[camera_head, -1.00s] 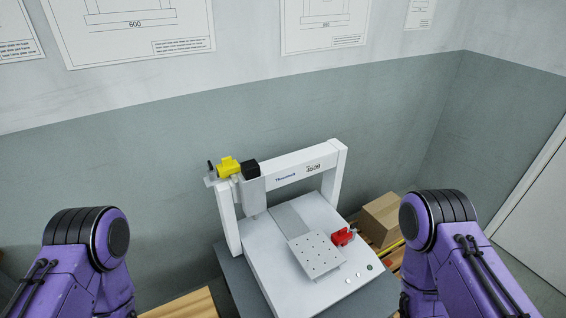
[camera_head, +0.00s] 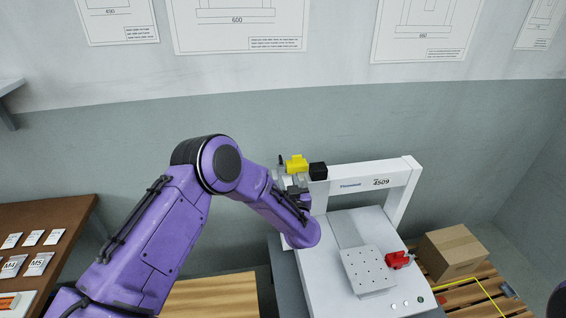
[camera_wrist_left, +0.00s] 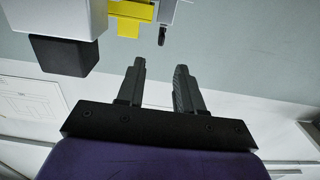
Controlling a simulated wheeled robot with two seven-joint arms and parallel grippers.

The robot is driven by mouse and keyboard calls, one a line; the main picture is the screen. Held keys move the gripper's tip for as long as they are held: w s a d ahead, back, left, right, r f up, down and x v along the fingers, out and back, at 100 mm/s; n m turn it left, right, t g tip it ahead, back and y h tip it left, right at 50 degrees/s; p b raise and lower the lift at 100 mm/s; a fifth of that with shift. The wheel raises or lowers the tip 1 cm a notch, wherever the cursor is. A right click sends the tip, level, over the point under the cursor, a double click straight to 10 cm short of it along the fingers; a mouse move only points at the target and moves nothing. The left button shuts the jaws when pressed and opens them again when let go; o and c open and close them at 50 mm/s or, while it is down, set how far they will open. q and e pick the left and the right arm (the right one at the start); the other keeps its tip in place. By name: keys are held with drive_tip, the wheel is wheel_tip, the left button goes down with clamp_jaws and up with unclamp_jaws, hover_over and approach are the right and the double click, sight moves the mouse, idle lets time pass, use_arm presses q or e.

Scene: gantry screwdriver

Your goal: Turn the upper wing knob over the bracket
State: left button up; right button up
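A small dark upright part (camera_head: 281,160), which looks like the wing knob, sits at the left end of the gantry head beside a yellow block (camera_head: 296,163). In the left wrist view the dark part (camera_wrist_left: 162,35) hangs just beyond my fingertips, beside the yellow block (camera_wrist_left: 128,20). I cannot make out its wings or the bracket clearly. My left gripper (camera_wrist_left: 160,70) is open and empty, its two fingers apart and the dark part beyond the gap, not touching. In the head view the left gripper (camera_head: 295,187) is small and partly hidden by my arm. My right gripper is out of view.
A black box (camera_head: 318,171) adjoins the yellow block; it looms at the left in the wrist view (camera_wrist_left: 63,52). A carton (camera_head: 452,252) stands on a pallet at right.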

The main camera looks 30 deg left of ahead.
sight(282, 162)
use_arm(q)
drive_tip(key=p+x, duration=0.1)
drive_tip(key=x, duration=0.9)
drive_tip(key=shift+w+a+p, duration=0.15)
drive_tip(key=shift+a+p, duration=0.05)
drive_tip(key=shift+p, duration=0.2)
clamp_jaws()
